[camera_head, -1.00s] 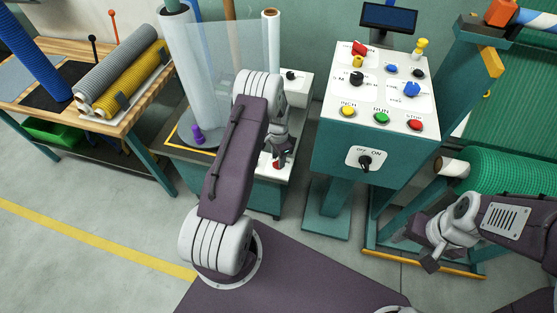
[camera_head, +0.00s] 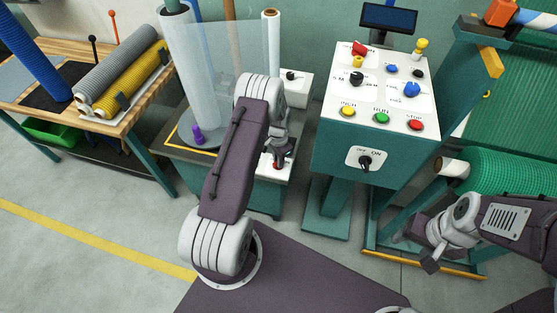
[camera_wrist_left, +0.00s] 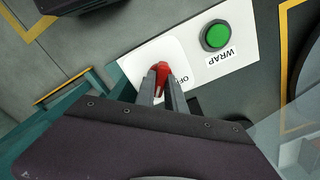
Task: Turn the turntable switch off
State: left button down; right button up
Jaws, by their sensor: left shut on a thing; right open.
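The turntable switch is a red knob (camera_wrist_left: 161,72) on a white plate with a partly covered "OFF" label in the left wrist view. My left gripper (camera_wrist_left: 158,86) is shut on the knob, with one finger on each side. In the head view the left gripper (camera_head: 278,158) is low at the front panel of the wrapping station, and the red knob (camera_head: 277,165) shows only in part. The turntable (camera_head: 186,137) carries a tall roll of clear film. My right gripper (camera_head: 428,262) is open and empty, low at the right.
A green WRAP button (camera_wrist_left: 215,36) sits beside the switch plate. A control console (camera_head: 335,145) with several buttons and knobs stands right of the left arm. A green net roll (camera_head: 510,172) is at the right. A wooden bench (camera_head: 140,95) with rolls is at the left.

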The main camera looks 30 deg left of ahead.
pick_arm(q)
jog(key=n, duration=0.8)
jog(key=shift+n, duration=0.4)
jog(key=n, duration=0.4)
jog(key=shift+n, duration=2.1)
jog(key=c, duration=1.4)
grip_release()
